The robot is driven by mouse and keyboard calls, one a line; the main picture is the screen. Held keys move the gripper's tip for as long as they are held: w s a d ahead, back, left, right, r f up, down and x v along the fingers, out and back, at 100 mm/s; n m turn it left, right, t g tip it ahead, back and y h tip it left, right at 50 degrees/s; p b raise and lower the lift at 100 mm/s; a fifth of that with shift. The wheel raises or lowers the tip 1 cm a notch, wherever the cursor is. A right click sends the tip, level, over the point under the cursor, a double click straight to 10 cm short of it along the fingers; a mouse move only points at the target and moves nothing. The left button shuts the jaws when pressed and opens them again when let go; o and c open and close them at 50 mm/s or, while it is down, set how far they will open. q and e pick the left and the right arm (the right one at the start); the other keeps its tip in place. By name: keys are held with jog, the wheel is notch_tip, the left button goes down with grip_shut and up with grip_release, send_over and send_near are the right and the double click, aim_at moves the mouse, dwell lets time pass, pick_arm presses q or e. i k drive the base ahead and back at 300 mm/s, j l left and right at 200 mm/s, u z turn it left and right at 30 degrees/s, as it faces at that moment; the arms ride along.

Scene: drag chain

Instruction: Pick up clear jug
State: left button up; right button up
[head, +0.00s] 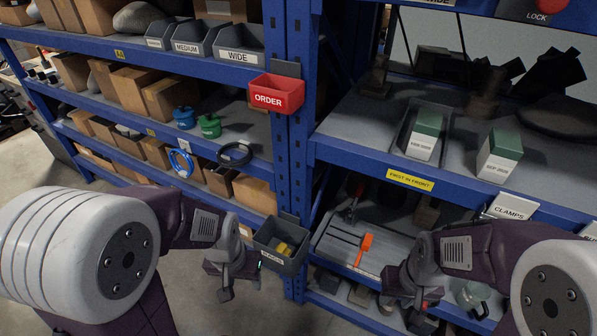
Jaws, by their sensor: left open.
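The clear jug (470,298) looks like a small see-through vessel at the lower right. It stands low in the right shelf bay, partly hidden by my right arm. My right gripper (408,312) hangs to the left of the jug, apart from it in the picture; whether its jaws are open is too small and dark to tell. My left gripper (240,283) is open and seems empty. It hangs in front of the left rack, just left of the grey bin, far from the jug.
A grey bin (281,258) with yellow items and a red ORDER bin (276,94) hang on the blue post. A grey tray (335,246) with an orange-handled tool (363,249) lies left of my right gripper. A CLAMPS bin (510,207) sits above the jug.

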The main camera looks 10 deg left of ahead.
aim_at(476, 302)
jog(key=z, duration=1.7)
